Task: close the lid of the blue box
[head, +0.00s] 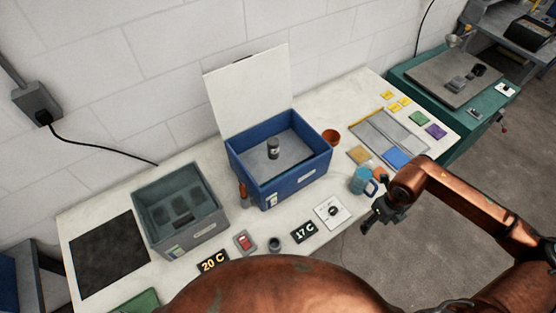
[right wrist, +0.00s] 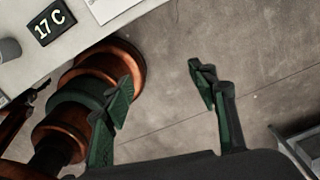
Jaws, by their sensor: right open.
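The blue box (head: 292,186) stands on the white table in the head view. Its white lid (head: 247,88) is raised, standing up at the box's back edge near the wall. A small dark cylinder (head: 273,148) stands inside on the grey floor of the box. My right gripper (head: 371,219) is at the table's front edge, to the right of the box and apart from it, below the blue mug. In the right wrist view its two fingers (right wrist: 162,88) are spread with nothing between them. My left gripper is not in view.
A grey box (head: 190,243) stands left of the blue box. A blue mug (head: 360,180) and an orange-brown pot (head: 330,136) stand to its right. A 17 C display (head: 304,231), a white dial panel (head: 331,211) and a small dark cup (head: 274,244) lie along the front.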

